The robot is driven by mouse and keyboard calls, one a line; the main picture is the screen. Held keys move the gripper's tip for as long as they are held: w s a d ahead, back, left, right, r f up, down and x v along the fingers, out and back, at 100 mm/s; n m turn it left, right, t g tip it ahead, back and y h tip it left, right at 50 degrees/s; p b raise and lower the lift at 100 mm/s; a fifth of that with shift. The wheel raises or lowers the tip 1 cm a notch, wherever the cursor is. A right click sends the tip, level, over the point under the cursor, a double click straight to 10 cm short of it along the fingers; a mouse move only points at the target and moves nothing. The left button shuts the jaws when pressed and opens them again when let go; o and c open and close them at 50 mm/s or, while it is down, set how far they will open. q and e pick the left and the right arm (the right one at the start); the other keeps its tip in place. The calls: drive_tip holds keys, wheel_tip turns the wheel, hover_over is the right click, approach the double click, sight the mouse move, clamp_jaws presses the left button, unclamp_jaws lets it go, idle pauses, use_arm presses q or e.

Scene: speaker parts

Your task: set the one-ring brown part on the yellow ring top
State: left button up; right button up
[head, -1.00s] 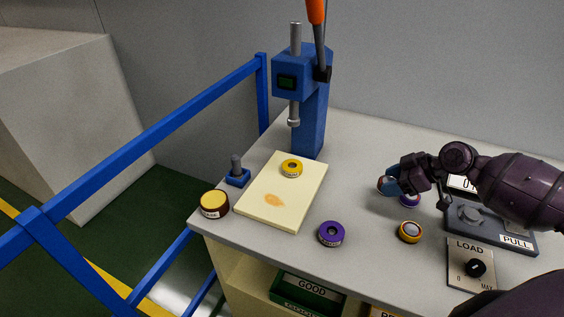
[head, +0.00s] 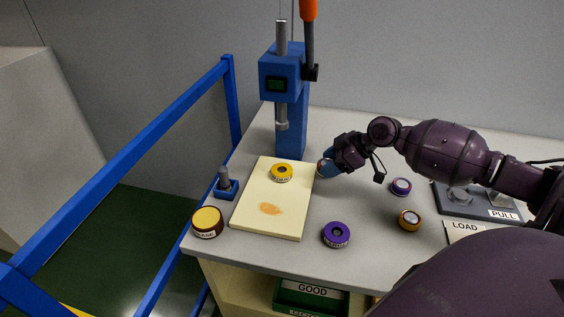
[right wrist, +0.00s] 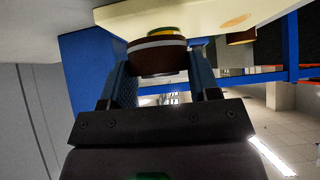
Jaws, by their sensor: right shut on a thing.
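My right gripper (head: 326,168) is shut on a brown part (right wrist: 157,58) with one pale ring around it. The part sits between the blue fingertips, and only a small bit of it shows in the head view. The gripper is at the right edge of the cream board, right of the yellow ring top (head: 281,172). In the right wrist view a yellow rim (right wrist: 165,30) shows just beyond the held part. My left gripper is out of view.
The blue press (head: 288,95) stands behind the cream board (head: 298,222). A brown jar with a yellow top (head: 207,222) and a blue post base (head: 226,188) stand left. Purple parts (head: 336,235) (head: 400,187) and a yellow-rimmed part (head: 409,220) lie right.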

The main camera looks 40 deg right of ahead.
drive_tip(key=w+a, duration=0.5)
drive_tip(key=w, duration=0.1)
drive_tip(key=shift+w+a+b, duration=0.4)
drive_tip(key=shift+w+a, duration=0.95)
drive_tip(key=shift+w, duration=0.15)
drive_tip(key=shift+w+a+f+b, duration=0.15)
drive_tip(key=shift+f+b, duration=0.05)
drive_tip(key=shift+f, duration=0.2)
drive_tip(key=shift+w+a+f+b, duration=0.1)
drive_tip(key=shift+f+b, duration=0.05)
drive_tip(key=shift+f, duration=0.2)
drive_tip(key=shift+d, duration=0.1)
drive_tip(key=o, duration=1.2)
drive_tip(key=shift+s, duration=0.1)
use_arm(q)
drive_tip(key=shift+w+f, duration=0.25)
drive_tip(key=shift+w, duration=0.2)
use_arm(e)
drive_tip(key=shift+o, duration=0.2)
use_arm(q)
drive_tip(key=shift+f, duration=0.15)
